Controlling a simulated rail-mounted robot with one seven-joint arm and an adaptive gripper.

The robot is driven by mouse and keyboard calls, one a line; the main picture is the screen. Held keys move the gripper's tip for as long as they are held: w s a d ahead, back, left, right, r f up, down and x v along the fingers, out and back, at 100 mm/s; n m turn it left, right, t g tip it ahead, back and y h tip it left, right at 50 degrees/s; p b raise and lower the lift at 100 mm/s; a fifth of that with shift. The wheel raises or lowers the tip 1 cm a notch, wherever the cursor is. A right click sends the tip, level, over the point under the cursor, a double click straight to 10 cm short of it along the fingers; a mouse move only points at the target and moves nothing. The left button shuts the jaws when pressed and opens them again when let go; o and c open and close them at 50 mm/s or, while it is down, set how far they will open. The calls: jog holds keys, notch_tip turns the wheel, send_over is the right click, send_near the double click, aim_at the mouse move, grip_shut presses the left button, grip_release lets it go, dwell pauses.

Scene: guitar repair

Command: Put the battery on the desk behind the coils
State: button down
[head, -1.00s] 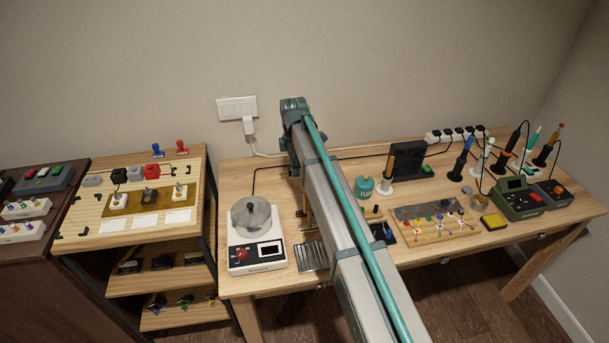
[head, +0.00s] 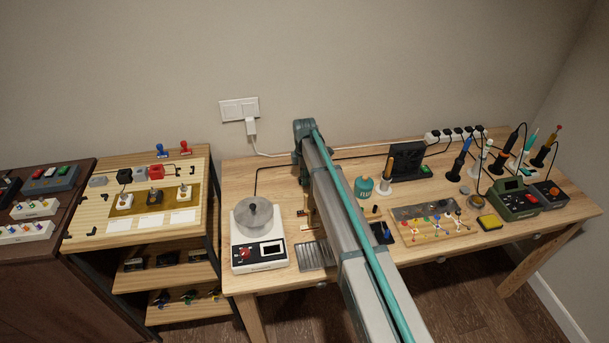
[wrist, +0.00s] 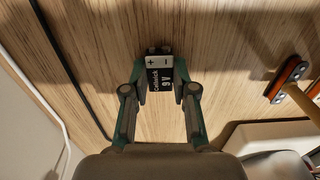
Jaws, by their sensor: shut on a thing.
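The battery (wrist: 160,74) is a black 9 V block with a pale end marked plus and minus. In the wrist view it sits between the fingertips of my gripper (wrist: 160,92), which is shut on it. Bare wood grain of the desk (head: 236,180) lies behind it in the wrist view. I cannot tell whether the battery touches the wood. In the head view my arm reaches over the desk's left half towards the wall and hides the gripper and battery. I cannot make out for certain which things are the coils.
A white machine with a round metal top (head: 253,213) stands at the desk's left. A finned metal block (head: 314,256) lies right of it. A small brown bar (wrist: 287,78) is right of the gripper. A dark cable (wrist: 68,62) crosses the desk. Tools crowd the right half.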

jog(key=shift+f, duration=0.1)
jog(key=c, duration=0.9)
grip_release()
notch_tip(320, 180, up, 12)
jog(key=b, duration=0.3)
